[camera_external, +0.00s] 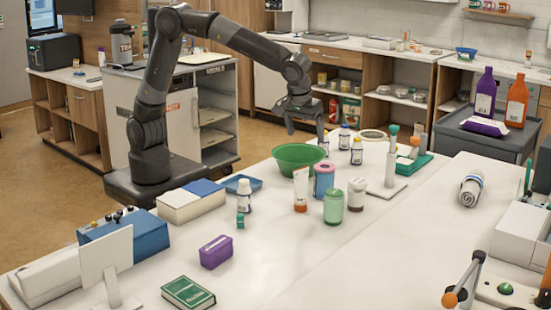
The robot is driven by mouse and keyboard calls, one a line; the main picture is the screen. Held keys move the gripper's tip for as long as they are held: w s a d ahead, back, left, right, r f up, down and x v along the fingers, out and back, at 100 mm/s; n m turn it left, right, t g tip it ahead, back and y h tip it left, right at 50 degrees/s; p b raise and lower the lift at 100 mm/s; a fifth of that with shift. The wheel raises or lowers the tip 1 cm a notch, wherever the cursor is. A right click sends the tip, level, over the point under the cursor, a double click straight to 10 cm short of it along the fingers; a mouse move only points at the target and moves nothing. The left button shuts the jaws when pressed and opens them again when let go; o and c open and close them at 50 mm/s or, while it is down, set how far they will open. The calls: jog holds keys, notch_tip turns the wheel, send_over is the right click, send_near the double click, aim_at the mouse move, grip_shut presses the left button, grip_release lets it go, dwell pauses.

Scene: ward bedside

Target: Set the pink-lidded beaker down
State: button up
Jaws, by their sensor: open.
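The pink-lidded beaker (324,183) stands upright on the white table (265,262), near the middle of the picture. Its lid is pink and its body is bluish purple. A white tube with an orange base (301,188) is close on its left, and a green jar (333,208) stands in front of it on the right. My gripper (306,130) points down above the far side of the table, behind and above the beaker and apart from it. Its fingers are spread with nothing between them.
A green bowl (298,158) is beside the beaker, towards my arm. Small blue-capped bottles (344,138) stand behind it. The table's front middle is clear.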

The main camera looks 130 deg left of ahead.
jog(key=s+d+r+m+t+h, duration=0.15)
jog(key=s+d+r+m, duration=0.25)
jog(key=s+d+m, duration=0.5)
jog(key=s+d+r+m+t+h, duration=0.1)
jog(key=s+d+r+m+t, duration=0.25)
jog(key=s+d, duration=0.55)
jog(key=s+d+f+m+t, duration=0.1)
jog(key=s+d+m, duration=0.1)
jog(key=s+m, duration=0.4)
jog(key=s, duration=0.4)
jog(key=shift+s+d+f+m+h, duration=0.15)
jog(key=shift+s+f+m+h, duration=0.1)
jog(key=shift+s+m+h, duration=0.15)
